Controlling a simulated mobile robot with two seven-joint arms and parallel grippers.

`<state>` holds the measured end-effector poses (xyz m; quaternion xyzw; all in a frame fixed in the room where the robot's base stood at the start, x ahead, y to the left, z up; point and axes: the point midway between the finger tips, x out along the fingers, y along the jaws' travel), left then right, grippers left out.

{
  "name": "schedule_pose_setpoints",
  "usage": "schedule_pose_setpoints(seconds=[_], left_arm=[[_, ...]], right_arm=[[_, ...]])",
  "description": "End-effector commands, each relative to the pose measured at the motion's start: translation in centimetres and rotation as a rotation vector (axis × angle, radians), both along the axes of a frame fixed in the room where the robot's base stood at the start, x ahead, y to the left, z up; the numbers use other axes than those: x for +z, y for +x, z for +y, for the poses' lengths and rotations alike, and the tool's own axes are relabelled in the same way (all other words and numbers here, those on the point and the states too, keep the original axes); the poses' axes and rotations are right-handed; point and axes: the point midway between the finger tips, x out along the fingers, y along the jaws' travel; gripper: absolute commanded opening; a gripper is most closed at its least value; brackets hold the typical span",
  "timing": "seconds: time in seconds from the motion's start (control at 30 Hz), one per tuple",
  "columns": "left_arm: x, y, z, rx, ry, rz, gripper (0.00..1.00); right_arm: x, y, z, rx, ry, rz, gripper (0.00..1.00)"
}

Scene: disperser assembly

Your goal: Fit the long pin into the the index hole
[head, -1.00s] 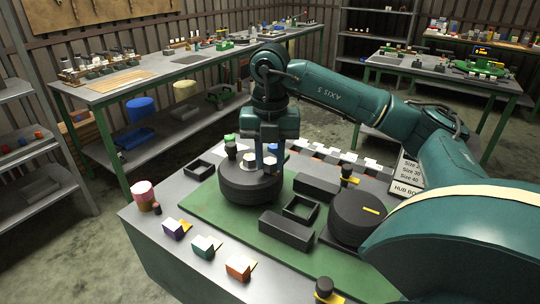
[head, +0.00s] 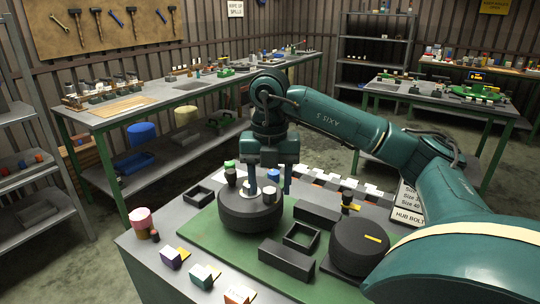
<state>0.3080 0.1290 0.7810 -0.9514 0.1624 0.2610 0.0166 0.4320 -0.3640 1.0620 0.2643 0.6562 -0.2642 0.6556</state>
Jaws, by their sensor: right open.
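My right gripper (head: 269,190) points down, its two fingers spread apart, over a thick black round body (head: 250,214) on the green mat. Small pale-topped pieces stand on top of this body. One upright piece (head: 270,194) lies between the fingers in the picture. I cannot tell whether a finger touches it, or which piece is the long pin. The index hole cannot be made out; the gripper and pieces partly cover the top. My left gripper is not in view.
Another black round body (head: 360,244) with a yellow mark stands at right. Black trays (head: 301,236) and blocks lie between the two bodies. Coloured blocks (head: 174,258) line the front left edge beside a pink-topped cylinder (head: 140,219). Green mat (head: 228,250) is bare at front.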

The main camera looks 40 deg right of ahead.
Motion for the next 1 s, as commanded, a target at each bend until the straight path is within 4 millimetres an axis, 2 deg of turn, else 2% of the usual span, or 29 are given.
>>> schedule_pose_setpoints(seconds=[0.17,0.3,0.5,0.67,1.0], left_arm=[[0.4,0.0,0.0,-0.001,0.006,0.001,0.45],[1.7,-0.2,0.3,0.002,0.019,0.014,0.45],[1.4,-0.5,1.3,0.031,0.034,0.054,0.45],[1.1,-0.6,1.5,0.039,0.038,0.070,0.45],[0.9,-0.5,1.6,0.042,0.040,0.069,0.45]], right_arm=[[4.1,0.1,0.0,0.001,0.001,-0.006,0.52],[7.8,0.0,-0.1,-0.001,-0.001,-0.006,0.52],[10.9,0.0,0.0,-0.001,0.000,-0.003,0.52],[11.9,0.0,0.0,-0.001,0.000,-0.003,0.52],[11.9,0.0,0.0,0.000,0.000,0.000,0.52]])
